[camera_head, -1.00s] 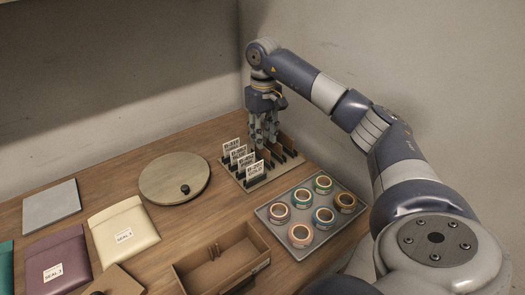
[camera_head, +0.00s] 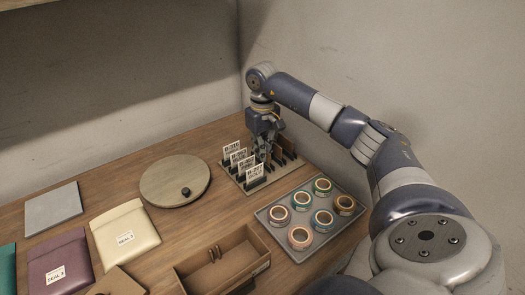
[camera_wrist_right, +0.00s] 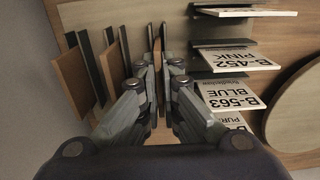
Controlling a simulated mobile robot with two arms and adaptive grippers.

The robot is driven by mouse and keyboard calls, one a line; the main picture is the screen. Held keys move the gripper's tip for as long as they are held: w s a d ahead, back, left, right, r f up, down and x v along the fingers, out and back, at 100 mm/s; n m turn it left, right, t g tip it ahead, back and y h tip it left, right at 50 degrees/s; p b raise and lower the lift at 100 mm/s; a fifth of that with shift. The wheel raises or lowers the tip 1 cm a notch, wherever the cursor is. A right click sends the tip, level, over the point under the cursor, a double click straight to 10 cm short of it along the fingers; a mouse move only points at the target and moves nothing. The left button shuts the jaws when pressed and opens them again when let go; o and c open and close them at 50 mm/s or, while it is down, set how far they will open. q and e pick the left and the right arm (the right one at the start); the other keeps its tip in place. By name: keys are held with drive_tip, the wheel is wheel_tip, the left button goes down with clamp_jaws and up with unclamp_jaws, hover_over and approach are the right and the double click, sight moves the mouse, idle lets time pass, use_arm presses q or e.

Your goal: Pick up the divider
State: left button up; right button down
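The rack (camera_head: 233,186) holds labelled cards at its left and plain thin dividers at its right. My right gripper (camera_head: 264,157) points down into the rack among the dividers. In the right wrist view, the fingertips (camera_wrist_right: 158,68) are close together around a thin brown divider (camera_wrist_right: 157,45), seen nearly edge-on. Whether both fingers press on it I cannot tell. Other brown dividers (camera_wrist_right: 72,76) and dark ones stand to its left. My left gripper is not in view.
Labelled cards (camera_wrist_right: 228,92) stand close to the right of the fingers. A grey tray of tape rolls (camera_head: 273,231), a round wooden turntable (camera_head: 165,182) and an open brown box (camera_head: 190,281) are nearby. Pouches lie to the left. A wall is behind the rack.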

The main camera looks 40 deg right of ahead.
wheel_tip(320, 180, up, 10)
drive_tip(key=shift+r+b, duration=0.1)
drive_tip(key=shift+b, duration=0.35)
drive_tip(key=shift+a, duration=0.1)
idle(0.7)
